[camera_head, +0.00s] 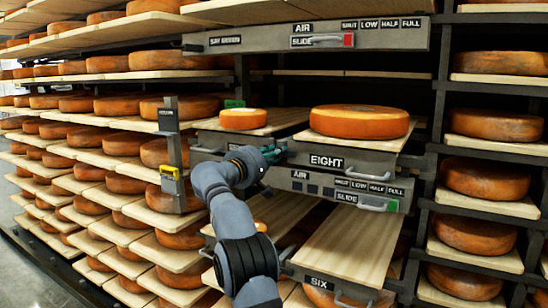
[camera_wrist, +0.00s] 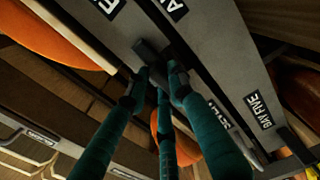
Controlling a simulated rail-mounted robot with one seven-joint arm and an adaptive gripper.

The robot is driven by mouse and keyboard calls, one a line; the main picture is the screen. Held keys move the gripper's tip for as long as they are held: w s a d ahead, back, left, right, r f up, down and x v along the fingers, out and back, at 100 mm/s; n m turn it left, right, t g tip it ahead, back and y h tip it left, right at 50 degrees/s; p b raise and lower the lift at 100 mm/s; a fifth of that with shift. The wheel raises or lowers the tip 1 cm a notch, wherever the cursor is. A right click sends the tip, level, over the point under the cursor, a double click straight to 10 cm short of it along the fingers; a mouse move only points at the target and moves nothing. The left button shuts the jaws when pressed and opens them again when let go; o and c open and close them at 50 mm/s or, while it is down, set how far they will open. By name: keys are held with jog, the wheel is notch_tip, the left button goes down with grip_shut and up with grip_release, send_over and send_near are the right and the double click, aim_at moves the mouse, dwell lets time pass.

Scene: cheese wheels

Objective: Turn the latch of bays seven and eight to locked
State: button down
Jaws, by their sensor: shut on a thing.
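My gripper (camera_head: 272,154) is at the left end of the front rail labelled EIGHT (camera_head: 327,161). In the wrist view its teal fingers (camera_wrist: 160,80) are closed around a short dark grey bar, which looks like the latch handle (camera_wrist: 150,54). The fingers hide part of the bar, and which way it points relative to any locked mark cannot be read. In the head view the handle is hidden behind my gripper. Above the rail, a large orange cheese wheel (camera_head: 360,122) and a smaller one (camera_head: 243,119) sit on wooden boards.
Below is a control panel (camera_head: 340,188) with SLIDE and SHUT, LOW, HALF, FULL labels. A lower board (camera_head: 345,245) labelled SIX is pulled forward, bare on top. A post (camera_head: 171,140) with a yellow tag (camera_head: 170,173) stands left of my arm. Full cheese racks flank both sides.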

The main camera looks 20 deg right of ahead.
dwell(0.4)
jog(key=c, duration=1.5)
grip_release()
jog(key=shift+a, duration=0.15)
jog(key=v, duration=1.1)
jog(key=shift+s+a, duration=0.3)
jog(key=shift+d, duration=0.1)
jog(key=x, duration=1.2)
